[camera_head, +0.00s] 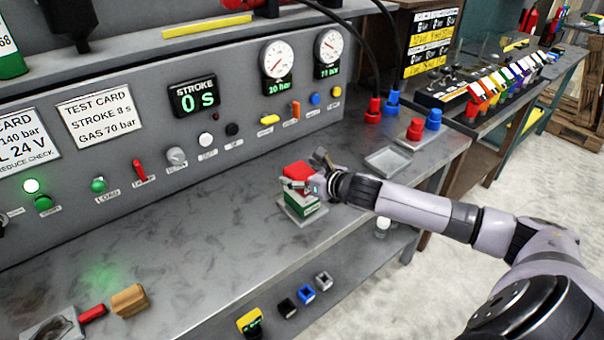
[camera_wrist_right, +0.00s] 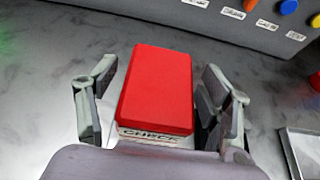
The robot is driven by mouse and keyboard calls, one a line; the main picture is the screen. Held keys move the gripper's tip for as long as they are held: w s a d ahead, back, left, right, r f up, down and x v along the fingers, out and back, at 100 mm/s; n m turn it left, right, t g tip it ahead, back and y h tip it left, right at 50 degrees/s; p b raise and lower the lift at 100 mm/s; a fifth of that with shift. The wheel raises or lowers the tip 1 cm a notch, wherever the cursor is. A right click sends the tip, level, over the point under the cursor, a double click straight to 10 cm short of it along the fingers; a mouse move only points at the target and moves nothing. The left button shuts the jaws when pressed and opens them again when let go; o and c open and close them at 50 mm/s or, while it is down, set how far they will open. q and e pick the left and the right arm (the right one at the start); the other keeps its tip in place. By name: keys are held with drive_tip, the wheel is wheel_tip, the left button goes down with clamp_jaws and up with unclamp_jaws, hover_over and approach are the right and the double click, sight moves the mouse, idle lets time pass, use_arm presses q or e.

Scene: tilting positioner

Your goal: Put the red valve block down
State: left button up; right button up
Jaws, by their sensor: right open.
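The red valve block (camera_head: 297,171) sits on top of a green and white block or stand (camera_head: 303,206) on the grey bench, in the head view. In the right wrist view the red valve block (camera_wrist_right: 157,88) fills the middle, with a white "CHECK" label on its near side. My right gripper (camera_head: 308,182) is around the red block, and in the wrist view its fingers (camera_wrist_right: 155,95) stand on either side with gaps showing, so it is open. The far lower part of the block is hidden by the gripper. My left gripper is not in view.
The bench (camera_head: 190,235) is clear to the left of the block. An empty metal tray (camera_head: 388,161) lies to the right, with red and blue fittings (camera_head: 416,130) beyond. The control panel (camera_head: 150,140) rises behind. A wooden block (camera_head: 130,300) lies at the front left.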

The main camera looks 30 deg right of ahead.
drive_tip(key=shift+r, duration=0.15)
drive_tip(key=shift+s+d, duration=0.1)
drive_tip(key=shift+s, duration=0.25)
drive_tip(key=b+v, duration=0.1)
drive_tip(key=v, duration=0.5)
drive_tip(key=shift+s+d, duration=0.15)
drive_tip(key=shift+s, duration=0.05)
drive_tip(key=p, duration=0.4)
approach(307, 175)
drive_tip(key=shift+s+r, duration=0.1)
drive_tip(key=shift+r, duration=0.15)
